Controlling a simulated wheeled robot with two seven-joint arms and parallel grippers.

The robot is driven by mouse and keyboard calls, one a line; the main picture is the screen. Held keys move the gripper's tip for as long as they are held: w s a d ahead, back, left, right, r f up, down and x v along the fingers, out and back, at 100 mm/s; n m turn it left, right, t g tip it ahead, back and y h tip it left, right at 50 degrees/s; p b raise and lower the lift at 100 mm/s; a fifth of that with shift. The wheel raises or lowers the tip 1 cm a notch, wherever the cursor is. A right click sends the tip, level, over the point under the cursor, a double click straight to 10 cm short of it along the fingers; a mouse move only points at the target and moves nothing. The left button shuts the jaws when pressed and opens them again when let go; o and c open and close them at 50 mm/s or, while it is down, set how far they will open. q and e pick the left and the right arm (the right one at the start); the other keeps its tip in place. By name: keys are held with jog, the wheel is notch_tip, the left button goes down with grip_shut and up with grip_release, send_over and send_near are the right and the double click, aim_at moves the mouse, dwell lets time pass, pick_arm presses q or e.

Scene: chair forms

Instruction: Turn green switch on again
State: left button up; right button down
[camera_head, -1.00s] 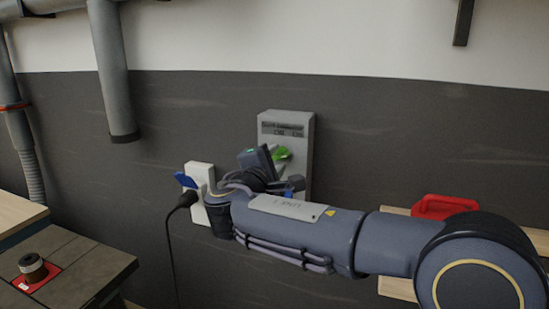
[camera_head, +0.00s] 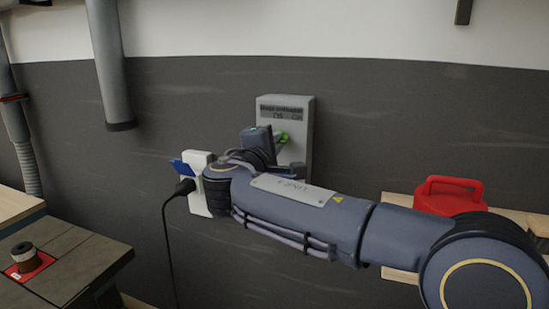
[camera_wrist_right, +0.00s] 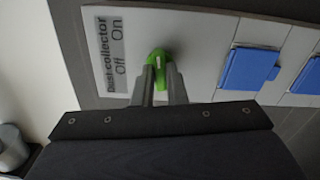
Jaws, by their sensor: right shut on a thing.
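The green switch (camera_head: 283,136) is on the grey dust collector box (camera_head: 300,110) on the wall. My right gripper (camera_head: 277,138) is at the switch, its wrist partly covering the box. In the right wrist view, the two fingers of my right gripper (camera_wrist_right: 160,76) are shut on the green switch (camera_wrist_right: 158,58), one on each side of it. The label (camera_wrist_right: 115,55) beside it reads "Dust collector", "Off" and "On". The fingers hide part of the switch, so I cannot tell which word it points to. My left gripper is out of view.
A white socket (camera_head: 197,205) with a blue flap and a black plug (camera_head: 185,187) is just left of my right wrist. Blue covers (camera_wrist_right: 250,68) are near the switch. A wooden table (camera_head: 85,255) is at lower left.

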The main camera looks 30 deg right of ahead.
pick_arm(q)
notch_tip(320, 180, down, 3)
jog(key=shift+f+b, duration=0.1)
jog(key=shift+b, duration=0.8)
pick_arm(e)
jog(key=shift+m, duration=1)
jog(key=c, duration=1.5)
grip_release()
jog(key=shift+o, duration=0.2)
pick_arm(q)
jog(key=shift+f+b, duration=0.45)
jog(key=shift+b, duration=0.05)
pick_arm(e)
jog(key=v, duration=0.8)
jog(key=shift+f, duration=0.1)
